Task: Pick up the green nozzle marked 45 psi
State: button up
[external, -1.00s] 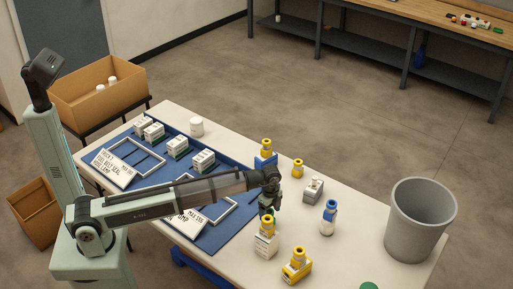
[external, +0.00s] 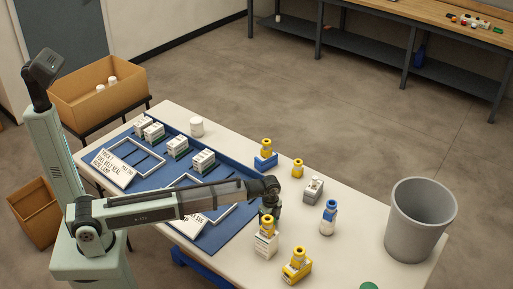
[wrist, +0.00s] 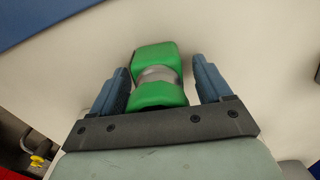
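A green nozzle (wrist: 157,78) with a grey metal band around its middle shows in the wrist view, lying between my gripper's two blue-grey fingers. My gripper (wrist: 162,76) is open, with a gap on each side of the nozzle. No 45 psi marking can be read on the side in view. In the external view my gripper (external: 268,212) points down over the table, just behind a white box with a yellow top (external: 265,238). The green nozzle is hidden or too small to make out there.
Yellow-topped items (external: 297,266) and a blue-and-white bottle (external: 329,217) stand close by on the white table (external: 345,250). A small grey-white item (external: 313,189) is to the right. The blue mat (external: 232,236) with white frames is left. A grey bin (external: 420,225) stands right.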

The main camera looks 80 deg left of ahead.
jog(key=c, duration=1.2)
jog(key=shift+o, duration=0.2)
